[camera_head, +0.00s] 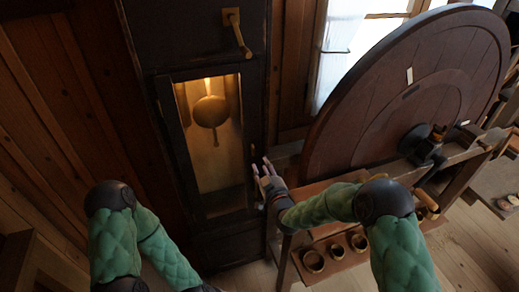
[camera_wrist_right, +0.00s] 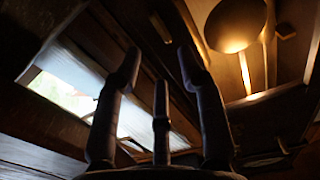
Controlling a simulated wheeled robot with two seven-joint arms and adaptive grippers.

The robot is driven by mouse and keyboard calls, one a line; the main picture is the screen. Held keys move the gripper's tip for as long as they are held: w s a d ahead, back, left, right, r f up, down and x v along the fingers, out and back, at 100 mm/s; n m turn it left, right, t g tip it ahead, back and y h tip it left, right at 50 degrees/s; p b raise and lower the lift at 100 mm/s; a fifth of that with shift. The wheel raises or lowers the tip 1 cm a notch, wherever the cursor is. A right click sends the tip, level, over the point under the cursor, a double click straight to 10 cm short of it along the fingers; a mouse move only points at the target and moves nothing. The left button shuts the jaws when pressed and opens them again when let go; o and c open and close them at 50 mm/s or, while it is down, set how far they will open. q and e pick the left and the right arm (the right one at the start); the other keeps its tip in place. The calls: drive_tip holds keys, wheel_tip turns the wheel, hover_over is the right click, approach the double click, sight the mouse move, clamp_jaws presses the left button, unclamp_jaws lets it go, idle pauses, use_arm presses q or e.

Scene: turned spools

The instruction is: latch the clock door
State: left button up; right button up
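The tall dark clock case (camera_head: 190,45) stands against the wall in the head view. Its glazed door (camera_head: 168,110) looks closed or nearly so; I cannot tell if it sits flush. A brass pendulum (camera_head: 210,111) hangs lit behind the glass, and its round bob shows in the right wrist view (camera_wrist_right: 236,24). A brass plate with a lever (camera_head: 237,33) is on the case above the door, the lever slanting down. My right gripper (camera_head: 264,168) is open and empty beside the door's right edge; its spread fingers show in the wrist view (camera_wrist_right: 158,60). My left gripper is out of frame.
A large wooden wheel (camera_head: 385,95) on a bench stands close on the right. Below it a wooden tray (camera_head: 322,242) holds several small turned rings. A bright window (camera_head: 345,40) is behind. Wood panelling (camera_head: 60,100) lines the left. Bare floor (camera_head: 465,250) shows lower right.

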drive_tip(key=x, duration=0.9)
drive_tip(key=shift+f, duration=0.1)
clamp_jaws()
